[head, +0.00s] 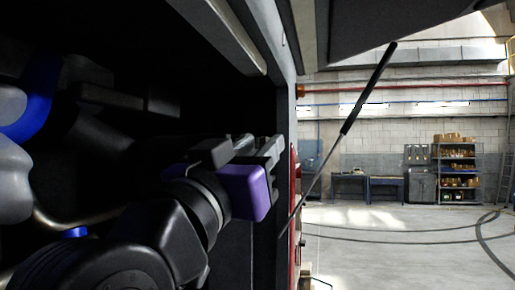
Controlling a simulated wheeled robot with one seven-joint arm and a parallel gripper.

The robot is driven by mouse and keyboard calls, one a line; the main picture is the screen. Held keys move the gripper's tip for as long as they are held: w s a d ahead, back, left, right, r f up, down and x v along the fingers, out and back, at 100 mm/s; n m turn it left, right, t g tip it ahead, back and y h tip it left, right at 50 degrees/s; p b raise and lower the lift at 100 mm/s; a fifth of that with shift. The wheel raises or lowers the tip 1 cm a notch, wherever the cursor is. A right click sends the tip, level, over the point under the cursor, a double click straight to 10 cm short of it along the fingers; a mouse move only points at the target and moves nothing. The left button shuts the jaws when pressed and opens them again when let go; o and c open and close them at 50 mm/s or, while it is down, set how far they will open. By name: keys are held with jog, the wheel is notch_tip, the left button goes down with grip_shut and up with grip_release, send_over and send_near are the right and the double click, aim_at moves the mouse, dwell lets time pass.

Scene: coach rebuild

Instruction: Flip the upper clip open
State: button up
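My arm reaches from the lower left into a dark compartment. My gripper (266,148), with a purple housing behind it, is close to the compartment's right side wall (284,120). Grey finger-like parts show at its end, but the fingertips blend into the dark edge and their gap cannot be made out. I cannot pick out the upper clip; it may be hidden behind the gripper or in the dark. Whether the gripper touches anything cannot be told.
A gas strut (366,92) runs from the raised hatch (385,22) down to the opening's right edge. A blue hose (37,105) and grey rounded parts (12,180) fill the left interior. Open workshop floor (400,235) lies at right, with shelves (457,170) far back.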

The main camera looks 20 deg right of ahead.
jog(key=b+v, duration=0.2)
jog(key=v, duration=0.5)
jog(key=shift+s+a+f, duration=0.2)
jog(key=shift+s+a, duration=0.05)
